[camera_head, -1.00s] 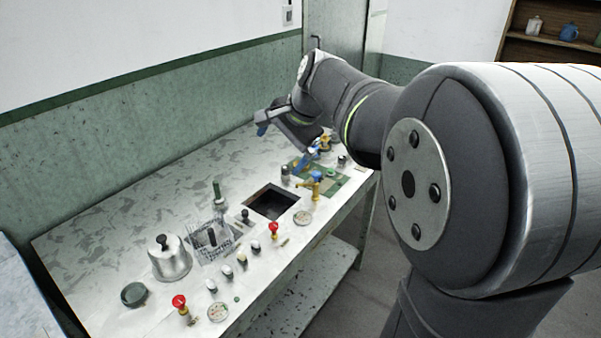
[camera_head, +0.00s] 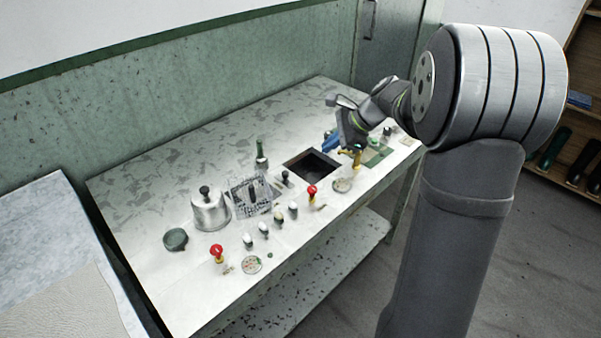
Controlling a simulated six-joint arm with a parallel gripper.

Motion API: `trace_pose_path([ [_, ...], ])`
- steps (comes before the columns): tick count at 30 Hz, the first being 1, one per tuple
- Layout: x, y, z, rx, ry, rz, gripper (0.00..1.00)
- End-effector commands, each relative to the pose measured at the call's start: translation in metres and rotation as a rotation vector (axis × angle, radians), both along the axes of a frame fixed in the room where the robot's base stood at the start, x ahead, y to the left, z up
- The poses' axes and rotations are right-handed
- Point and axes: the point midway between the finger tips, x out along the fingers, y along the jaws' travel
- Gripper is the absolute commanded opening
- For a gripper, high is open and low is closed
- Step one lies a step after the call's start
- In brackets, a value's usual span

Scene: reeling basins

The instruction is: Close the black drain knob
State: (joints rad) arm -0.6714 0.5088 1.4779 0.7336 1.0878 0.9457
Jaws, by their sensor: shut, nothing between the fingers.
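Small dark-topped knobs stand along the bench, and I cannot tell for certain which is the black drain knob. One black knob (camera_head: 285,176) stands upright at the left edge of the square dark basin (camera_head: 312,166). Another dark-topped knob (camera_head: 279,217) stands in the front row, among white-topped ones. A further dark knob (camera_head: 387,131) stands by the green mat, right of the basin. My gripper (camera_head: 334,147), with blue fingertips, is shut and empty. It is over the far right side of the basin, beside a yellow tap, apart from the left-hand knobs. My wrist hides part of that area.
The yellow tap (camera_head: 357,158) is close to my gripper. The back of the bench is clear.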

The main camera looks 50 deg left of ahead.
Motion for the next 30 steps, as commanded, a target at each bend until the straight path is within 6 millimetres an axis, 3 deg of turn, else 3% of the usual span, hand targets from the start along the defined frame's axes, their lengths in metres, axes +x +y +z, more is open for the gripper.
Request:
trace_pose_path([
  [1,0.008,0.0,-0.023,-0.004,0.082,-0.062,0.0],
  [3,0.016,0.001,-0.047,-0.004,0.185,-0.145,0.0],
  [8,0.029,0.002,-0.085,-0.002,0.352,-0.285,0.0],
  [17,0.03,0.009,-0.108,-0.001,0.426,-0.347,0.0],
  [30,-0.001,0.069,-0.166,-0.001,0.423,-0.344,0.0],
])
